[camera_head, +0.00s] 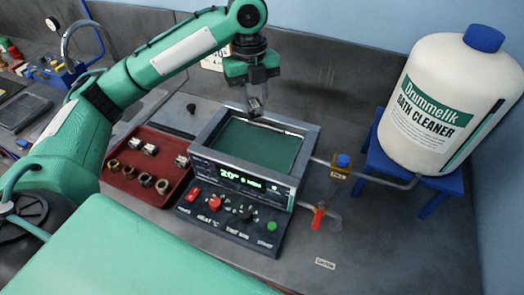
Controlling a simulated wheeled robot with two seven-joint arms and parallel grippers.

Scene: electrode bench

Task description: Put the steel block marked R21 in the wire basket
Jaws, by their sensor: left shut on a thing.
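My left gripper (256,92) hangs fingers-down above the back left edge of the bath. It is shut on a small metal block (255,108), held between the fingertips. The block's marking is too small to read, so I cannot tell if it is R21. A wire basket cannot be made out. The rectangular bath (200,150) holds dark green liquid. Other small metal parts lie in a red tray (125,185) left of the bath: blocks (150,149) at the back and brassy rings or nuts (146,179) in front. My right gripper is not in view.
A control panel (232,218) with knobs and buttons fronts the bath. Pipes and a blue-topped valve (341,162) stand at its right. A large white cleaner drum (445,100) sits on a blue stand (378,160). The bench at front right is clear.

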